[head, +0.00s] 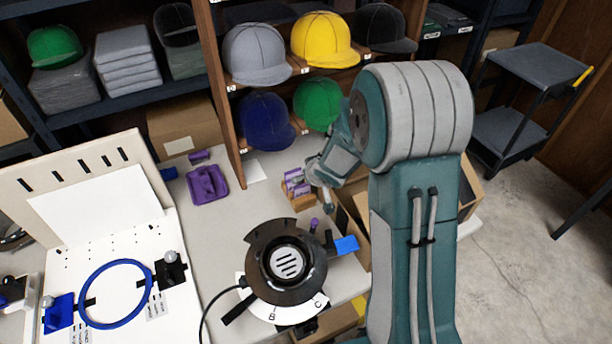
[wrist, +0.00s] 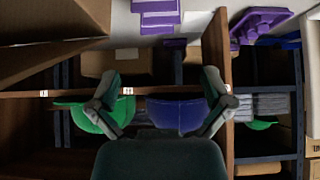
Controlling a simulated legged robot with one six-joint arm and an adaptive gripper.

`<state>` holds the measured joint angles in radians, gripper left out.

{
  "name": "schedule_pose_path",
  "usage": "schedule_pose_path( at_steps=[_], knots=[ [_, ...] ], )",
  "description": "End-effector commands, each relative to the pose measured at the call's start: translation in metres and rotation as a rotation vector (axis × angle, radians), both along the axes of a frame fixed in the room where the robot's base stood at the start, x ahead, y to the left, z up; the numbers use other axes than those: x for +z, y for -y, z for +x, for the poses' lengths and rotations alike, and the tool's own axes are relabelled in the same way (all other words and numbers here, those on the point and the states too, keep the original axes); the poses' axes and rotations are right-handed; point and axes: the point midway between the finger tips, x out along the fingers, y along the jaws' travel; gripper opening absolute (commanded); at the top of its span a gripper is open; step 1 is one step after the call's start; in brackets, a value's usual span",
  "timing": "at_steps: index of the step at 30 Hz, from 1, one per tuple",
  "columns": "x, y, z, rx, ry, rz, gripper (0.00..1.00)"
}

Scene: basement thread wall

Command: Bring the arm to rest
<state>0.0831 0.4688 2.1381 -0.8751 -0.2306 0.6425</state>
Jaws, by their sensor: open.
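My arm (head: 418,230) rises at the right of the head view, teal and grey, and bends over at the top. My gripper (head: 322,190) hangs at its far end, above the bench near a small purple stand, partly hidden by the arm's own links. In the wrist view my gripper (wrist: 160,82) has its two fingers spread wide apart. Nothing is between them. A blue cap (wrist: 178,115) and a green cap (wrist: 105,113) show beyond the fingers there.
The cubby shelf (head: 222,90) with several caps stands behind the bench. On the bench are a purple fixture (head: 207,184), a black round press (head: 286,266), a small purple stand (head: 297,182) and a blue hoop (head: 115,293). Open floor (head: 520,240) and a dark cart (head: 540,65) are at right.

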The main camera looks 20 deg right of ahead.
Motion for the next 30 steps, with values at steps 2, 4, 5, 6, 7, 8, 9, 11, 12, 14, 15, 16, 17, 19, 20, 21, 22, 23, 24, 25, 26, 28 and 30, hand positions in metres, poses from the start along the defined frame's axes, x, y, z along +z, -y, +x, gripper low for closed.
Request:
schedule_pose_path(
  at_steps=[2,4,5,6,7,8,9,11,12,14,15,16,17,19,20,21,22,23,24,25,26,28,30],
  knots=[
    [0.000,0.000,0.000,0.000,0.000,0.000,1.00],
    [0.000,0.000,0.000,0.000,0.000,0.000,1.00],
    [0.000,0.000,0.000,0.000,0.000,0.000,1.00],
    [0.000,0.000,0.000,0.000,0.000,0.000,1.00],
    [0.000,0.000,0.000,0.000,0.000,0.000,1.00],
    [0.000,0.000,0.000,0.000,0.000,0.000,1.00],
    [0.000,0.000,0.000,0.000,0.000,0.000,1.00],
    [0.000,0.000,0.000,0.000,0.000,0.000,1.00],
    [0.000,0.000,0.000,0.000,0.000,0.000,1.00],
    [0.000,0.000,0.000,-0.001,0.000,-0.001,1.00],
    [0.002,0.000,0.000,-0.003,0.001,-0.002,1.00],
    [0.005,0.001,0.000,-0.007,0.004,-0.006,1.00],
    [0.010,0.002,-0.001,-0.012,0.008,-0.012,1.00],
    [0.026,0.007,-0.005,-0.033,0.015,-0.035,1.00],
    [0.035,0.009,-0.008,-0.045,0.019,-0.048,1.00],
    [0.049,0.012,-0.012,-0.064,0.024,-0.066,1.00],
    [0.059,0.015,-0.016,-0.080,0.025,-0.079,1.00],
    [0.069,0.018,-0.021,-0.094,0.025,-0.093,1.00],
    [0.082,0.021,-0.028,-0.114,0.025,-0.108,1.00],
    [0.091,0.023,-0.033,-0.129,0.024,-0.118,1.00],
    [0.100,0.025,-0.039,-0.143,0.021,-0.127,1.00],
    [0.119,0.028,-0.054,-0.172,0.015,-0.145,1.00],
    [0.137,0.031,-0.071,-0.201,0.005,-0.157,1.00]
  ],
)
